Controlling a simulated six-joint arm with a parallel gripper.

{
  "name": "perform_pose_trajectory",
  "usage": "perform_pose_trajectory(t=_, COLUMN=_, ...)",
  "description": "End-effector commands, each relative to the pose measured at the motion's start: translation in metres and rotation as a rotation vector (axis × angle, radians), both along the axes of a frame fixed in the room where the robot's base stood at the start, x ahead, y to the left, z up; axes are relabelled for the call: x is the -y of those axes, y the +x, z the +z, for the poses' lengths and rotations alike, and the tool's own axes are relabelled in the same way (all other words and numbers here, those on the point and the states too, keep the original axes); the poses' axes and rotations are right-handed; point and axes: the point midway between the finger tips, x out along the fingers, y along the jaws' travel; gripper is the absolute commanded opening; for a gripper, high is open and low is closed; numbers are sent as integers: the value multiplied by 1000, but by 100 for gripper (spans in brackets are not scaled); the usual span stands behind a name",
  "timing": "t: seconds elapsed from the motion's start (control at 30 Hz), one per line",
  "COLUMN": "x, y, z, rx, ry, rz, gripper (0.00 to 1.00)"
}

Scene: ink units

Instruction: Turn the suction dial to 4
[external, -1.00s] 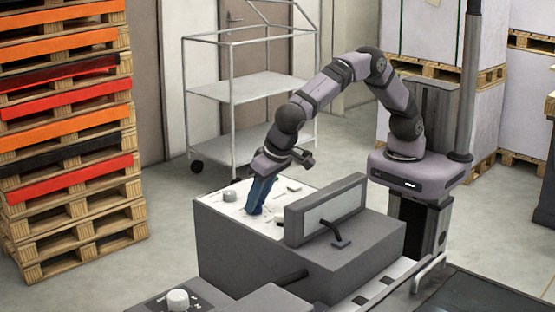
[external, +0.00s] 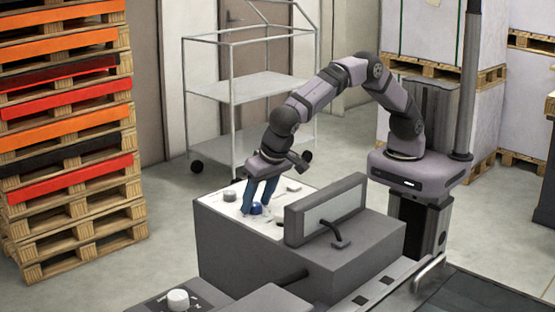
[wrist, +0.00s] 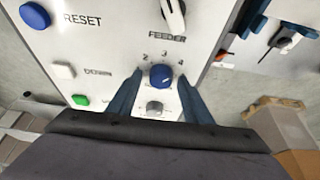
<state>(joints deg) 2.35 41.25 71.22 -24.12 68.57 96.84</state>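A control panel (wrist: 108,50) fills the upper part of the wrist view, and its white top (external: 230,208) shows in the external view. A round blue dial (wrist: 160,76) on it has the numbers 2, 3 and 4 printed around its far side. Its name label and exact pointer setting are not clear. My gripper (wrist: 160,75) has its two blue fingers apart, one on each side of this dial, with visible gaps. The external view also shows my gripper (external: 256,212) low over the panel with the blue dial (external: 256,208) between the fingers.
The FEEDER dial (wrist: 174,16) sits just beyond the blue dial, and a grey knob (wrist: 155,108) sits nearer. A blue RESET button (wrist: 35,15), a white button (wrist: 63,70) and a green button (wrist: 80,100) are to the left. A raised grey box (external: 325,210) stands beside the panel.

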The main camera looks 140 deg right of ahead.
Motion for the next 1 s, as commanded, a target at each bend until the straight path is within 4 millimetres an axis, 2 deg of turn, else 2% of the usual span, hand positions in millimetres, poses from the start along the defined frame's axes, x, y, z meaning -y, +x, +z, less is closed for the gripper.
perform_pose_trajectory(t=0.37, x=-1, y=1, z=4, rx=3, ry=-2, rz=1, gripper=47)
perform_pose_trajectory(t=0.57, x=-9, y=2, z=21, rx=6, ry=-2, rz=3, gripper=47)
perform_pose_trajectory(t=0.8, x=-21, y=1, z=52, rx=5, ry=-1, rz=2, gripper=47)
perform_pose_trajectory(t=1.0, x=-27, y=1, z=66, rx=1, ry=-1, rz=2, gripper=47)
